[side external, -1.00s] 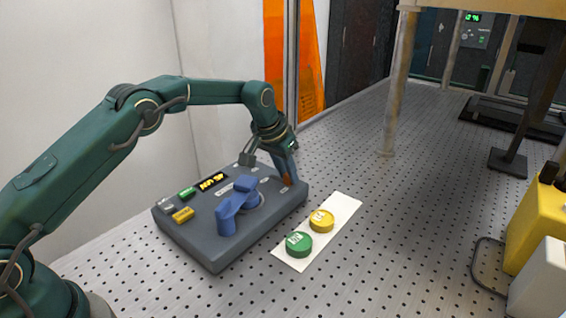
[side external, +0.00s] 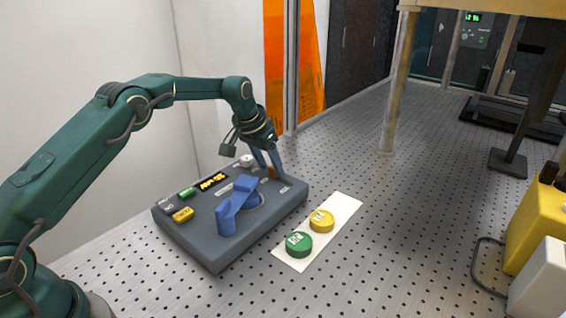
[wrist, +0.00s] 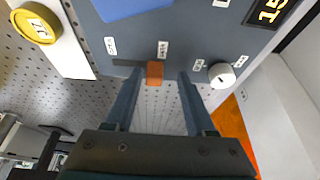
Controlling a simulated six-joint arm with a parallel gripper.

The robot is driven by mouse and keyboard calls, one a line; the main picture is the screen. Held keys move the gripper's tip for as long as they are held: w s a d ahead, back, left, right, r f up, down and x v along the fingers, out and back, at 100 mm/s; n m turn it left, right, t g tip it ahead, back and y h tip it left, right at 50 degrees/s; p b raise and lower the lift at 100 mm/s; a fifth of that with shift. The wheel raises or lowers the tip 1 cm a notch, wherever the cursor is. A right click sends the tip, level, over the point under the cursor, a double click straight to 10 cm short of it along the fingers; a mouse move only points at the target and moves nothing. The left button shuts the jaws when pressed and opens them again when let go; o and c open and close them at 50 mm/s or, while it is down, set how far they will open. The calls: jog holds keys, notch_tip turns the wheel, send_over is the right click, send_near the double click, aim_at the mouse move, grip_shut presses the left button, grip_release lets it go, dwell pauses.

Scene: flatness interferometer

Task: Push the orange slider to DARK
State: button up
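The orange slider (wrist: 155,73) sits in a dark slot at the edge of the grey control box (side external: 190,240). In the wrist view it is beside the middle of three small white labels, whose words I cannot read; bare slot shows to its left. In the side view only a small orange-brown bit of the slider (side external: 273,172) shows by my fingers. My gripper (wrist: 158,76) is open, its two fingers on either side of the slider with a gap to each. It also shows in the side view (side external: 268,162) at the box's far edge.
A white knob (wrist: 221,75) stands close to the right finger. A large blue handle (side external: 236,205) rises from the box, near a lit display (side external: 212,181). Green (side external: 299,244) and yellow (side external: 321,221) discs lie on a white strip beside the box.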

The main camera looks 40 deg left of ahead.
jog(key=shift+d+r, duration=0.1)
jog(key=shift+v, duration=2.5)
notch_tip(320, 180, up, 4)
jog(key=t, duration=0.1)
notch_tip(320, 180, up, 5)
send_over(265, 181)
jog(key=s+d, duration=0.2)
jog(key=s+d+r+t, duration=0.25)
jog(key=s+r, duration=0.35)
jog(key=s, duration=0.3)
jog(key=s+d+f+g, duration=0.1)
jog(key=s+f, duration=0.3)
jog(key=s, duration=0.5)
jog(key=s+d+f+g, duration=0.1)
jog(key=s+f, duration=0.4)
jog(key=s, duration=0.5)
jog(key=shift+s+d+f, duration=0.15)
